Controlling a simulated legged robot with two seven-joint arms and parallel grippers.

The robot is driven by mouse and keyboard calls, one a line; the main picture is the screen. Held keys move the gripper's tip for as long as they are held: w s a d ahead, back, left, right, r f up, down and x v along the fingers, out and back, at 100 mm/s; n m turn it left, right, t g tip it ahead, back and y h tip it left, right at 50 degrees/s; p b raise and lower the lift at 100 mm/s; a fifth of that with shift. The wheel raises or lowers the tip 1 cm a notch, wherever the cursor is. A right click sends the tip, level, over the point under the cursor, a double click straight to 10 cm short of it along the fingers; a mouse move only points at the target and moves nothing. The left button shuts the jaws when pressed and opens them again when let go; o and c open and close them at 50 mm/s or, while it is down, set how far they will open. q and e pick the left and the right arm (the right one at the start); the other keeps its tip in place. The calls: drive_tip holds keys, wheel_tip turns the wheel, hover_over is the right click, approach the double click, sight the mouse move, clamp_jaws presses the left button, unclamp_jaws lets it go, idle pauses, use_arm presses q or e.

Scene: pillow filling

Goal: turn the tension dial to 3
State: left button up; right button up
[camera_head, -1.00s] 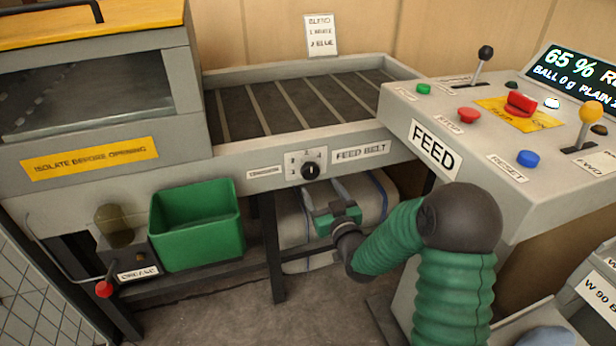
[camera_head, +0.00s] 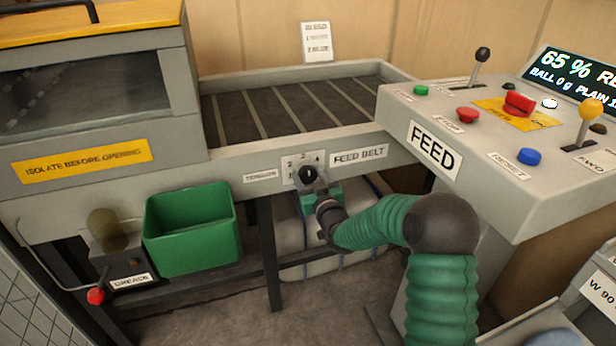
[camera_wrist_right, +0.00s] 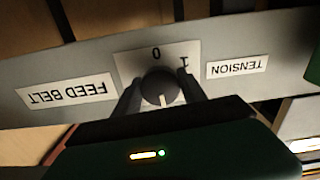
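The tension dial is a round black knob (camera_head: 308,175) on a white numbered plate on the front rail of the feed belt. It also shows in the right wrist view (camera_wrist_right: 160,87), which is upside down; a pale pointer mark is on its face, and 0 and 1 are readable on the plate. My right gripper (camera_head: 310,183) is at the dial. In the wrist view its two dark fingers (camera_wrist_right: 161,90) stand on either side of the knob, very close to it; firm contact is not clear. My left gripper is not in view.
The TENSION label (camera_head: 262,175) and FEED BELT label (camera_head: 359,156) flank the plate. The FEED control console (camera_head: 470,180) stands close on the right.

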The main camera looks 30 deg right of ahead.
drive_tip(key=c, duration=0.5)
drive_tip(key=shift+m+p, duration=0.3)
drive_tip(key=shift+m, duration=0.2)
drive_tip(key=o, duration=1.3)
drive_tip(key=shift+o, duration=0.2)
drive_tip(key=shift+s, duration=0.1)
